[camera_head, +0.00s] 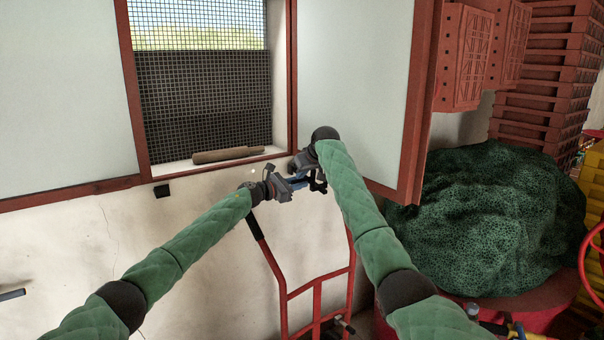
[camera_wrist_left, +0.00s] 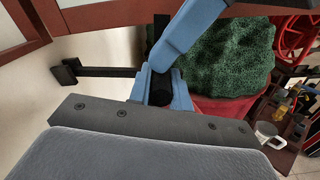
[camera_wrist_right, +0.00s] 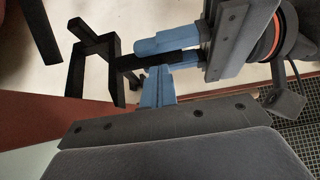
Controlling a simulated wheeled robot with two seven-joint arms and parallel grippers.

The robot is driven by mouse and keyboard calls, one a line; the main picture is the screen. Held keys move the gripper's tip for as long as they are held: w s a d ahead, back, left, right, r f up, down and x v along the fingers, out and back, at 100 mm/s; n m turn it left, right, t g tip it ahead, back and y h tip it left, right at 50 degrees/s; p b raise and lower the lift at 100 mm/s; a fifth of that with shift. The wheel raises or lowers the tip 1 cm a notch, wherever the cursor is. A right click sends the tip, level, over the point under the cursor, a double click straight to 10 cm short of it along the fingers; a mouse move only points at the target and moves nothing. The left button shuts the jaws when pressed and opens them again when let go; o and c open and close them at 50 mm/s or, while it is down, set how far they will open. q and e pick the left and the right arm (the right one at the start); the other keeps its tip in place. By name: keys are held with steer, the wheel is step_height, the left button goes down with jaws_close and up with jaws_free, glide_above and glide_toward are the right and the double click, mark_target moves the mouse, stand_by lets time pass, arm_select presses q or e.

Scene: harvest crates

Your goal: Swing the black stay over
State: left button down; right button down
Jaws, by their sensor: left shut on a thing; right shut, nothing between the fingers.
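The black stay (camera_head: 319,184) shows small beside my grippers, below the right shutter, in the head view. In the right wrist view it is an angular black frame (camera_wrist_right: 77,72) with a bar running right between my left gripper's blue fingers. The left wrist view shows black bar parts (camera_wrist_left: 105,72) and a round black end between the fingers. My left gripper (camera_head: 298,184) is shut on the stay. My right gripper (camera_wrist_right: 157,85) is shut and empty, its fingers close by the stay's bar; I cannot tell whether they touch. The stay's mounting is partly hidden by my grippers.
A meshed window (camera_head: 205,95) stands between two pale shutters with red-brown frames. A black block (camera_head: 162,191) is on the wall below. A red hand truck (camera_head: 318,285) leans beneath my grippers. Green netting (camera_head: 480,220) fills a red tub at right, before stacked crates (camera_head: 545,75).

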arm_select(q)
steer(key=shift+r, duration=0.4)
arm_select(e)
steer(key=shift+s+d+f, duration=0.1)
steer(key=shift+f, duration=0.5)
steer(key=shift+s+d+f, duration=0.1)
steer(key=shift+f, duration=0.5)
arm_select(q)
steer(key=shift+r, duration=0.1)
arm_select(e)
steer(key=shift+f, duration=0.1)
arm_select(q)
steer(key=c, duration=1.4)
jaws_free()
steer(key=shift+o, duration=0.5)
steer(key=shift+f, duration=0.2)
arm_select(e)
steer(key=shift+w+a, duration=0.1)
arm_select(q)
steer(key=shift+f, duration=0.15)
arm_select(e)
steer(key=shift+r, duration=0.25)
